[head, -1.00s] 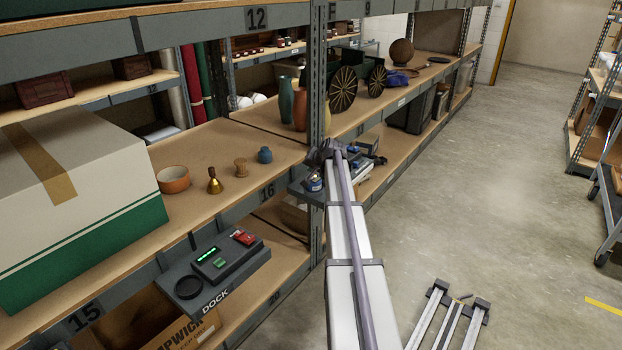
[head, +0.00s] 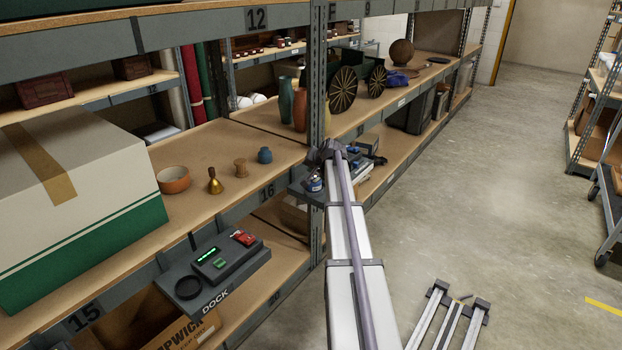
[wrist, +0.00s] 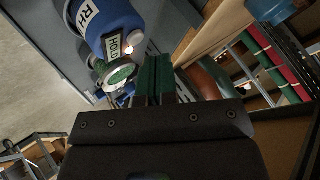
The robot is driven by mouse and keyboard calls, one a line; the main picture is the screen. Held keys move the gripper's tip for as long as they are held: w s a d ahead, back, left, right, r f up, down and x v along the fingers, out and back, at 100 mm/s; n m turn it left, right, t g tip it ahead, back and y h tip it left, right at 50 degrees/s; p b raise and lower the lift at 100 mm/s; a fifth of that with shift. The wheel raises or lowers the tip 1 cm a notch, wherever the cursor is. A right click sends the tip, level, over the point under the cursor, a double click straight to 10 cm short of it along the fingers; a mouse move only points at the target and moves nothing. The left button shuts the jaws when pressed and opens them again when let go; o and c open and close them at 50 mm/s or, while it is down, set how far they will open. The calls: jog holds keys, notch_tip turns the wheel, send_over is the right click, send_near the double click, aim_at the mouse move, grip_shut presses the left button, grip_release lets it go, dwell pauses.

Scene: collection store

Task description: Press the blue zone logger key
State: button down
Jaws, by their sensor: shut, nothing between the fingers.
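A blue logger body (wrist: 122,20) fills the upper left of the wrist view, with white labels, one reading RH, and a round green-faced dial (wrist: 121,75). I cannot tell which part is the key. In the head view a small blue and white piece of it (head: 315,184) shows beside my arm at the shelf post. My gripper (wrist: 158,68) is shut and empty, its green fingertips just right of the dial and below the blue body. I cannot tell whether they touch. In the head view my arm hides the fingertips.
A shelf upright (head: 317,90) stands right behind my wrist. A dock panel (head: 215,265) juts out at the lower left. A brass bell (head: 215,183), an orange bowl (head: 173,179) and a blue pot (head: 265,155) stand on the shelf. The aisle floor (head: 480,180) is clear on the right.

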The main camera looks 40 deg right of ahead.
aim_at(313, 177)
dwell(0.4)
jog(key=shift+f+b, duration=0.4)
jog(key=shift+b, duration=0.05)
jog(key=shift+f+b, duration=0.4)
jog(key=shift+f, duration=0.05)
dwell(0.4)
jog(key=shift+r+p, duration=0.85)
notch_tip(313, 177, up, 5)
jog(key=p, duration=0.5)
jog(key=shift+r, duration=0.15)
jog(key=shift+f, duration=0.2)
